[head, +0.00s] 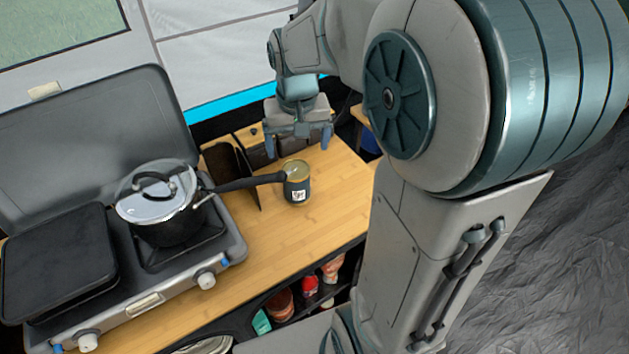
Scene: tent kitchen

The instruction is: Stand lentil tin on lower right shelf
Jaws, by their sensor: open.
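A tin (297,184) with a dark label and a pale metal top stands upright on the wooden counter. I take it for the lentil tin; its label is too small to read. My gripper (299,147) is open and empty, with its fingers spread and pointing down. In the picture it is just above the tin, apart from it as far as I can see. Below the counter's front edge, a shelf opening (308,304) holds several small items. My arm hides the right part of the shelves, so I cannot see the lower right shelf clearly.
A camping stove (150,300) with a raised lid stands at the left. A lidded pot (165,205) sits on it, its black handle (250,182) reaching close to the tin. A dark upright organiser (232,172) stands behind. The counter (335,195) is bare right of the tin.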

